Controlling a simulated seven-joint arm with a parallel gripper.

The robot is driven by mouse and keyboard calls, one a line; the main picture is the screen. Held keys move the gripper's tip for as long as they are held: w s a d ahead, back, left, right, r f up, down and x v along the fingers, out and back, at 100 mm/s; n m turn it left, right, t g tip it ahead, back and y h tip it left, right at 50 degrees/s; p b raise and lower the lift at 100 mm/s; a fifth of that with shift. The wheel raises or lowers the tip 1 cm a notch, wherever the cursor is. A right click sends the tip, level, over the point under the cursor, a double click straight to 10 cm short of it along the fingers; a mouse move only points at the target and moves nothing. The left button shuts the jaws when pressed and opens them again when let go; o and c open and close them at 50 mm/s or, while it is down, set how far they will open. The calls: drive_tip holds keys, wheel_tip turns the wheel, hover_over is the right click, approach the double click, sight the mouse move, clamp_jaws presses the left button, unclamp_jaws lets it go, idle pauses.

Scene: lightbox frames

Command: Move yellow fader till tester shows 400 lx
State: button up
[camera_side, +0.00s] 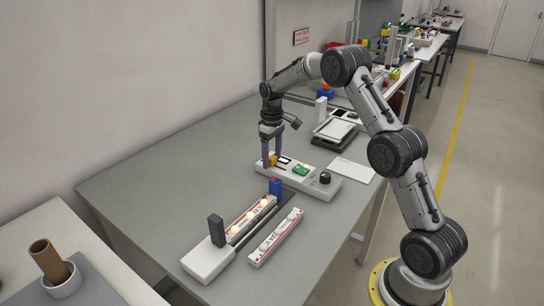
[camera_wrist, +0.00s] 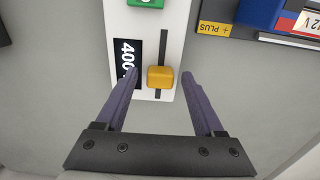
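The yellow fader (camera_wrist: 160,77) sits on a dark slot in the white control unit (camera_wrist: 180,20). The tester display (camera_wrist: 124,55) beside the slot shows 400 in white digits, turned sideways; my left finger hides whatever follows. My gripper (camera_wrist: 159,74) is open, one finger on each side of the fader, with a visible gap on both sides. In the side view my gripper (camera_side: 271,150) points down at the left end of the control unit (camera_side: 343,185), with the yellow fader (camera_side: 273,160) low between its fingers.
The unit also carries a green button (camera_side: 301,169) and a black knob (camera_side: 325,177). In front are a lit lamp strip (camera_side: 250,220), another white strip (camera_side: 275,238), a blue block (camera_side: 275,187) and a dark upright block (camera_side: 217,231). The table's left part is clear.

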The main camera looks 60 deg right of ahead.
sight(272, 157)
wheel_tip(272, 157, up, 14)
idle(0.6)
drive_tip(key=shift+f, duration=0.1)
